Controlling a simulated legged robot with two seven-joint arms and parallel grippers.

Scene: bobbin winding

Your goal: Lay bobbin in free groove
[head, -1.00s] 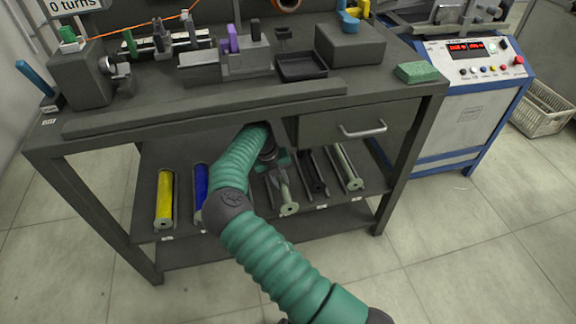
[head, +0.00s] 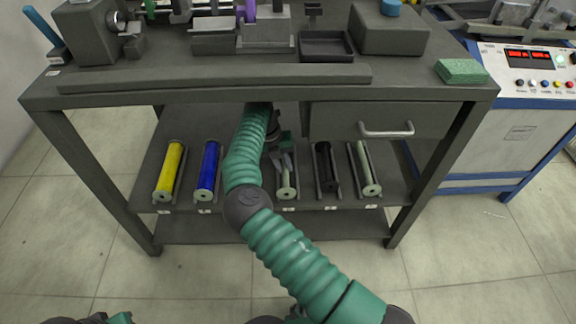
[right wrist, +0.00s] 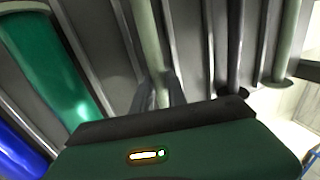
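A pale grey-green bobbin (head: 286,181) lies along a groove of the lower shelf, right of my right arm. It looks level with its neighbours. My right gripper (head: 281,160) is over its far part. In the right wrist view the fingers (right wrist: 160,93) straddle the pale bobbin (right wrist: 149,38) closely and look shut on it. Yellow (head: 170,170) and blue (head: 208,169) bobbins lie left; a black bobbin (head: 326,168) and another pale green bobbin (head: 365,168) lie right. A green bobbin (right wrist: 45,60) shows in the wrist view; my arm hides it in the head view. My left gripper is out of view.
The table top (head: 200,90) and drawer (head: 375,120) overhang the shelf (head: 400,180). Metal rails divide the grooves closely. A green sponge (head: 461,71) lies on the top's right corner. A blue-framed control unit (head: 520,120) stands at right.

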